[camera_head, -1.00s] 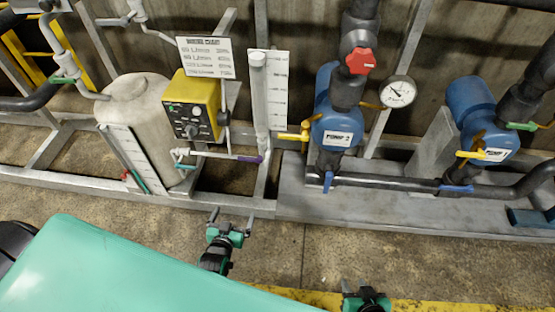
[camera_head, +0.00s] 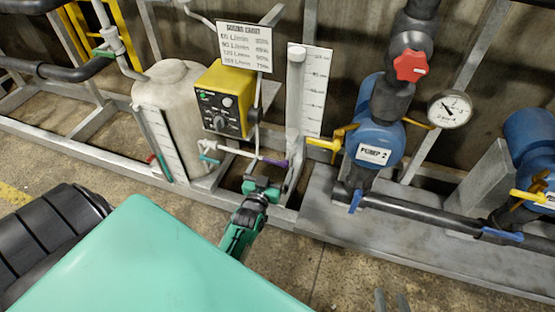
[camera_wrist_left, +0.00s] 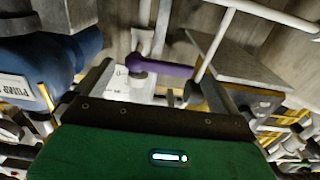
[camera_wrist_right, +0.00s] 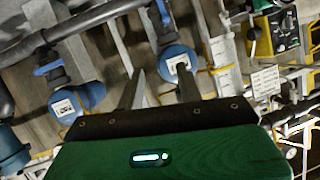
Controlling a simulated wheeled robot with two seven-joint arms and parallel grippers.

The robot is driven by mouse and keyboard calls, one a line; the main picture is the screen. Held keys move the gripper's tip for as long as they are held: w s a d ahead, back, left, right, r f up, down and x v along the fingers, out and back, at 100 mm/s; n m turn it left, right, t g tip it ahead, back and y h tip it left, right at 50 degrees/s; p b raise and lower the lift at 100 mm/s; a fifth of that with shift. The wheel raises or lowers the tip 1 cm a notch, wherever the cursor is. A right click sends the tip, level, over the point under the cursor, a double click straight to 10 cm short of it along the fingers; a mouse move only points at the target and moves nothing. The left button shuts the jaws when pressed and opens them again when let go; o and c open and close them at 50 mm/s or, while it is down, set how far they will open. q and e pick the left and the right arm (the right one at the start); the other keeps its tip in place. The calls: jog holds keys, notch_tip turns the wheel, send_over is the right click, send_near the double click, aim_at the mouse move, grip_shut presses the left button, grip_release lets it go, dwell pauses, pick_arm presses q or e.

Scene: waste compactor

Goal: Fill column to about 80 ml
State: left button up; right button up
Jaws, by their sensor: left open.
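The column (camera_head: 294,95) is a pale upright tube in front of a white scale board (camera_head: 315,90). The marks are too blurred to read a level. A purple valve handle (camera_head: 275,163) sits on the thin pipe at its foot. My left gripper (camera_head: 263,178) is open just in front of and below this handle. In the left wrist view the purple handle (camera_wrist_left: 175,68) lies beyond and between the spread fingers (camera_wrist_left: 160,80), apparently untouched. My right gripper (camera_wrist_right: 160,75) is open and empty; only its fingertips (camera_head: 392,302) show at the head view's bottom edge.
A cream tank (camera_head: 180,110) with a scale and a yellow control box (camera_head: 224,98) stand left of the column. A yellow valve handle (camera_head: 325,144), pump 2 (camera_head: 375,140) and a gauge (camera_head: 450,108) stand right. The grey frame rail (camera_head: 110,158) runs along the front.

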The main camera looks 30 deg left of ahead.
aim_at(275, 163)
pick_arm(q)
jog(key=x, duration=0.4)
jog(key=shift+b, duration=0.3)
jog(key=shift+w+a, duration=0.15)
jog(key=shift+w, duration=0.55)
pick_arm(e)
jog(key=shift+w+a+r+t+y, duration=0.25)
jog(key=shift+a+r+t+y, duration=0.25)
jog(key=shift+t, duration=0.3)
pick_arm(q)
jog(key=shift+c, duration=0.2)
pick_arm(e)
jog(key=shift+r, duration=0.1)
pick_arm(q)
jog(key=c, duration=1.3)
jog(key=shift+o, duration=0.2)
